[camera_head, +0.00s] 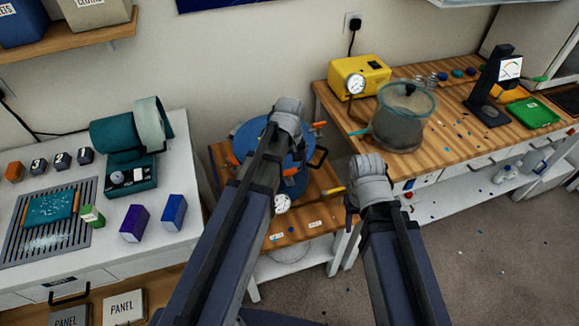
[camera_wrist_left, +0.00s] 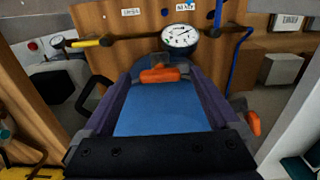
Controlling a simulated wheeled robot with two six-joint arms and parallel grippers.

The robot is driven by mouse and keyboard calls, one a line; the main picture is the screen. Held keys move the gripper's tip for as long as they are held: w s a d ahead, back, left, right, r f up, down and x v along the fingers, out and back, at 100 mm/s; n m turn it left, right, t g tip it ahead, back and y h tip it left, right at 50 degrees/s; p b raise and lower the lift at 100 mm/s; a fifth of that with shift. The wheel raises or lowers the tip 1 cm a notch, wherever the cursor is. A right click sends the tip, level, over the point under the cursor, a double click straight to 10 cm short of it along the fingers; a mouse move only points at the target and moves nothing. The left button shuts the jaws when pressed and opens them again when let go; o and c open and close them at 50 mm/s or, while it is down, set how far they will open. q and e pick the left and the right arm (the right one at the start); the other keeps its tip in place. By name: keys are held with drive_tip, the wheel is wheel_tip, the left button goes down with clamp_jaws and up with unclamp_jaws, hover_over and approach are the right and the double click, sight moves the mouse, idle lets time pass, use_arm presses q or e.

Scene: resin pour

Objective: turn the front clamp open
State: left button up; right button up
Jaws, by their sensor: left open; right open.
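The blue round pot lid (camera_head: 256,138) sits on the low wooden stand and has orange clamps around its rim. In the left wrist view, the front clamp (camera_wrist_left: 160,75) has an orange handle lying crosswise at the lid's (camera_wrist_left: 160,115) edge, just below the dial gauge (camera_wrist_left: 180,38). My left gripper (camera_wrist_left: 158,70) is open, with its purple fingers on either side of this clamp; contact cannot be told. In the head view my left arm covers part of the lid and hides those fingers. My right gripper (camera_head: 351,203) is open and empty, right of the stand, partly hidden by its wrist.
The left counter holds a teal machine (camera_head: 128,178) and several small boxes. The right bench holds a glass pot (camera_head: 402,125), a yellow pump (camera_head: 357,78) and a black stand (camera_head: 489,88). A black side handle (camera_head: 319,158) and a yellow-handled valve (camera_head: 334,191) stick out near the lid.

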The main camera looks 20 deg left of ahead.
sight(290, 170)
use_arm(q)
drive_tip(key=shift+r, duration=0.1)
wheel_tip(290, 170, up, 8)
drive_tip(key=p, duration=0.8)
drive_tip(key=shift+f, duration=0.2)
drive_tip(key=shift+s, duration=0.1)
drive_tip(key=s+d+f+m+y+b, duration=0.1)
drive_tip(key=s+d+m+b, duration=0.1)
drive_tip(key=s+d+m, duration=0.8)
drive_tip(key=s, duration=0.4)
drive_tip(key=shift+d+f+m, duration=0.3)
drive_tip(key=shift+d+m, duration=0.1)
